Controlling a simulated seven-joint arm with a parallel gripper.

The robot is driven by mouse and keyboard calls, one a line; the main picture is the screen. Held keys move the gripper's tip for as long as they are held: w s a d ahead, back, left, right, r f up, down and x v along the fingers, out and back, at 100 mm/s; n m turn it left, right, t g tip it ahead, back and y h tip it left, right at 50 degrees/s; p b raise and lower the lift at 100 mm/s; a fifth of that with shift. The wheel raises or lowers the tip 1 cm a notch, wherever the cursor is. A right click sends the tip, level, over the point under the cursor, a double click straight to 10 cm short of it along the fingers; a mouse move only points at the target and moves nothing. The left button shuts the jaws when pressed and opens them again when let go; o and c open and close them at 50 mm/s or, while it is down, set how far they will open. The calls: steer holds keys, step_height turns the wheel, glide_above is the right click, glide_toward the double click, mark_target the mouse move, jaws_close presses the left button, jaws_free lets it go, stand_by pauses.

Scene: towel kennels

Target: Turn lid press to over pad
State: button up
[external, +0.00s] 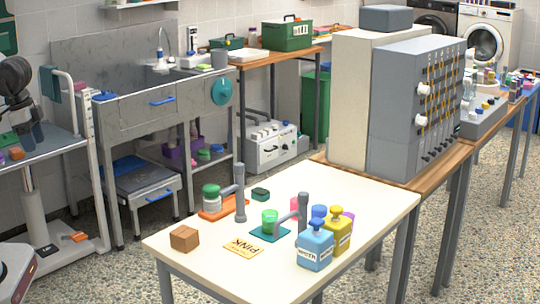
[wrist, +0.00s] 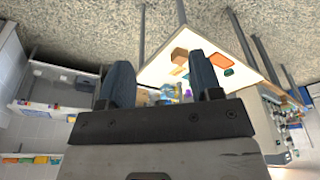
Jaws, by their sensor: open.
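Two grey posts with side arms stand on the cream table (external: 385,205); I cannot tell which is the lid press. The left post (external: 239,195) has its arm pointing left toward a green-lidded jar (external: 211,198) on an orange pad (external: 222,209). The right post (external: 303,212) has its arm pointing left, close to a green cup (external: 269,220) on a teal pad (external: 268,234). My gripper (wrist: 160,66) is open and empty in the wrist view, apart from the table. The orange pad also shows there (wrist: 240,72), right of the fingers.
A blue bottle (external: 315,248) and a yellow bottle (external: 338,232) crowd the right post. A grey panel cabinet (external: 415,105) stands behind.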

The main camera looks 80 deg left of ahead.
steer(key=w+a+r+g, duration=0.1)
steer(key=w+r, duration=0.1)
steer(key=w, duration=0.5)
steer(key=w+a+r+g, duration=0.1)
steer(key=w+r, duration=0.2)
steer(key=w, duration=0.5)
steer(key=g, duration=0.5)
glide_above(240, 164)
steer(key=w, duration=0.2)
step_height(240, 164, down, 14)
steer(key=shift+w, duration=0.4)
steer(key=shift+f, duration=0.1)
steer(key=shift+x, duration=3.8)
steer(key=shift+s, duration=0.1)
jaws_close()
